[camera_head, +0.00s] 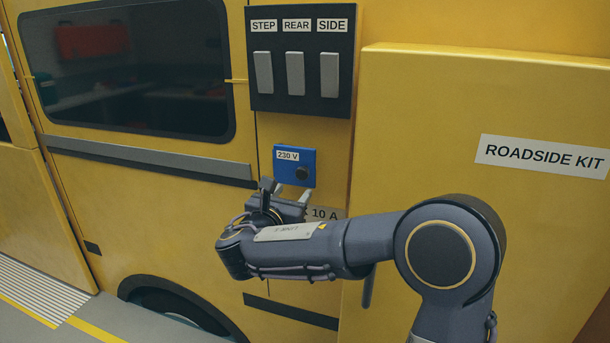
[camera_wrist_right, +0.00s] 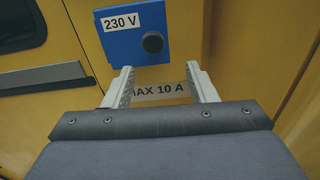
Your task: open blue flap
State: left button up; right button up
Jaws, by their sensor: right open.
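The blue flap (camera_head: 294,166) is a small blue panel marked "230 V" on the yellow vehicle side, with a dark round knob (camera_head: 303,174) at its right. It looks closed. My right gripper (camera_head: 288,191) is just below the flap, its two fingers apart and pointing up toward it. In the right wrist view the flap (camera_wrist_right: 136,35) is above the fingertips, with the knob (camera_wrist_right: 152,42) nearer the right finger. The open fingers (camera_wrist_right: 161,73) have nothing between them but the wall and a label behind. My left gripper is not in view.
A black panel (camera_head: 349,60) with STEP, REAR and SIDE switches is above the flap. A "MAX 10 A" label (camera_wrist_right: 158,90) is below it. A yellow ROADSIDE KIT box (camera_head: 480,110) juts out at right. A dark window (camera_head: 130,65) and a grey rail (camera_head: 150,160) are at left.

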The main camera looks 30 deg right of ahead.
aim_at(301, 173)
jog(key=shift+t, duration=0.3)
jog(key=shift+w+a+r+p+x, duration=0.1)
jog(key=shift+r+p+x, duration=0.1)
jog(key=shift+x, duration=1.1)
jog(key=shift+w+a+r+p+x, duration=0.15)
jog(key=shift+p+x, duration=0.1)
jog(key=shift+x, duration=1)
jog(key=shift+w+a+r+p+x, duration=0.1)
jog(key=shift+p+x, duration=0.1)
jog(key=shift+x, duration=1.1)
grip_shut()
